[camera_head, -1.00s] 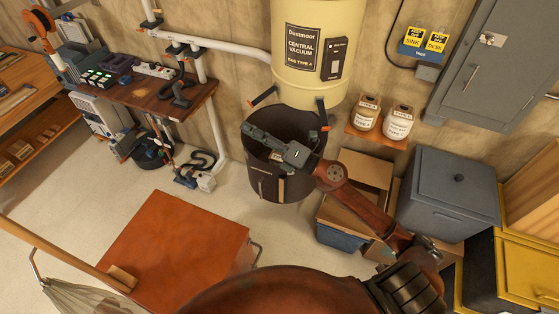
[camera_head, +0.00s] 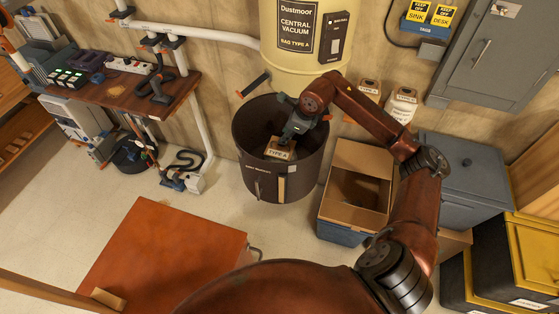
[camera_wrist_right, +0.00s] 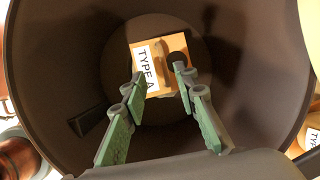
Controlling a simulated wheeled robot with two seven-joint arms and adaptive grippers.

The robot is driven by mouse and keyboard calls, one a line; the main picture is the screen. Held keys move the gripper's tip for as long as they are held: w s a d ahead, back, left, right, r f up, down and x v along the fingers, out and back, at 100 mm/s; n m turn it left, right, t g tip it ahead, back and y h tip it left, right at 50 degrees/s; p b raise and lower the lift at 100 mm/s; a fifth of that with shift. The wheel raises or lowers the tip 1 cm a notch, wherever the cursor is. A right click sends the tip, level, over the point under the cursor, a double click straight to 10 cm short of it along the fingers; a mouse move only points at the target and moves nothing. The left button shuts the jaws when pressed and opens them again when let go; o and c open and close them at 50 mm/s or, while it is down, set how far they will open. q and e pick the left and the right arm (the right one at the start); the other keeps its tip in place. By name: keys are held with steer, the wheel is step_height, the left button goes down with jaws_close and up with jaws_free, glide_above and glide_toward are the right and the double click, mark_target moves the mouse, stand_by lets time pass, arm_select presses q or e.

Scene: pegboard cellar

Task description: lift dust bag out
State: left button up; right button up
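The dust bag (camera_head: 280,152) is a tan block with a white "TYPE A" label, low inside the dark round vacuum canister (camera_head: 256,176). My right gripper (camera_head: 289,136) reaches down into the canister from above. Its two green fingers (camera_wrist_right: 160,76) are apart, with the tips in front of the bag and the strip showing between them. Whether they touch the bag I cannot tell. My left gripper is not in view.
The cream vacuum body (camera_head: 302,38) hangs above the open canister. An open cardboard box (camera_head: 345,205) and a grey lidded bin (camera_head: 460,175) stand to the right. Two "TYPE" containers (camera_head: 402,105) sit on a wall shelf behind my arm. A red-brown surface (camera_head: 165,255) lies front left.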

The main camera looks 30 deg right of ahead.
steer(key=p, duration=0.2)
glide_above(280, 157)
steer(key=w+d, duration=0.2)
steer(key=w, duration=0.1)
steer(key=f, duration=0.5)
steer(key=shift+s+d+f, duration=0.15)
steer(key=shift+d+f, duration=0.05)
steer(key=shift+f, duration=0.25)
steer(key=c, duration=0.7)
jaws_close()
